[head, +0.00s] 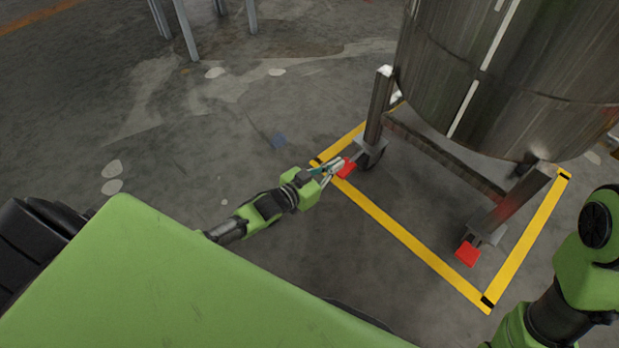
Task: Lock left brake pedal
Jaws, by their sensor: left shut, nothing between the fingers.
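The left brake pedal (347,168) is a small red plate on the caster at the near left leg of a steel vessel (490,75). My left gripper (338,165) is shut and empty, with its fingertips at the pedal. I cannot tell whether they touch it, and they hide part of it. A second red pedal (467,253) sits on the caster at the near right leg. My right arm is at the right edge, and its gripper is out of view.
Yellow floor tape (400,232) with black corners frames the vessel's wheeled stand. The grey concrete floor (230,140) to the left is clear apart from pale stains. Grey metal legs (186,30) stand at the top left.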

